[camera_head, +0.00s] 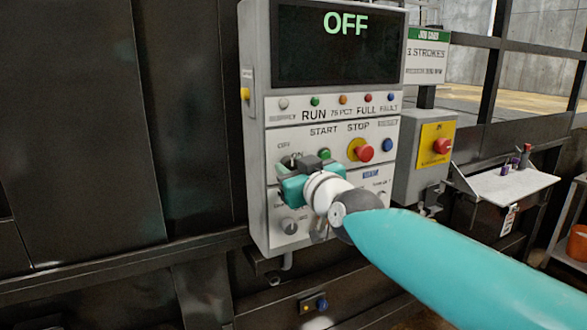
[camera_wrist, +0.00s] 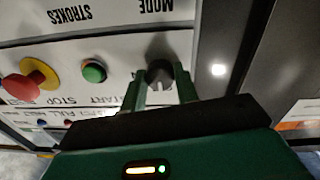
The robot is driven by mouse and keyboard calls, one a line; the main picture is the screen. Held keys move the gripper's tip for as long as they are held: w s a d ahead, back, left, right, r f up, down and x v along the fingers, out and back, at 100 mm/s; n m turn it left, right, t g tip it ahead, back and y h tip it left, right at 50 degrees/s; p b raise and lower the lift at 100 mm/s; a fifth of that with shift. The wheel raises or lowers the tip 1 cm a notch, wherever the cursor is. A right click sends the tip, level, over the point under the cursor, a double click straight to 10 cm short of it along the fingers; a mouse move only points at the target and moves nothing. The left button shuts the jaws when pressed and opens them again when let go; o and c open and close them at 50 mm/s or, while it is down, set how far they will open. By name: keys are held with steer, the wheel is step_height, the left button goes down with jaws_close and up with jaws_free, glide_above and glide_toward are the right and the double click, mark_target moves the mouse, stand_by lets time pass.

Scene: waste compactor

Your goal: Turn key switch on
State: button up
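The key switch (camera_wrist: 160,74) is a dark round piece with a pale notch, seen in the wrist view on the white panel beside the green START button (camera_wrist: 94,71). My gripper (camera_wrist: 160,90) has its two green fingers apart, one on each side of the switch. Whether they touch it I cannot tell. In the head view my gripper (camera_head: 306,168) is at the left of the control panel (camera_head: 256,180), just below the OFF and ON labels, and hides most of the switch there. The screen (camera_head: 336,48) reads OFF in green.
A red stop button (camera_head: 363,152) on a yellow collar sits right of START. Another red button (camera_head: 442,146) is on a yellow-faced box to the right. Selector knobs (camera_head: 289,226) are low on the panel. A small shelf (camera_head: 500,188) holds small items at the right.

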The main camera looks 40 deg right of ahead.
steer(key=shift+c, duration=0.5)
steer(key=shift+m, duration=0.3)
steer(key=m, duration=1.1)
stand_by(0.4)
steer(key=o, duration=1)
steer(key=shift+c, duration=0.2)
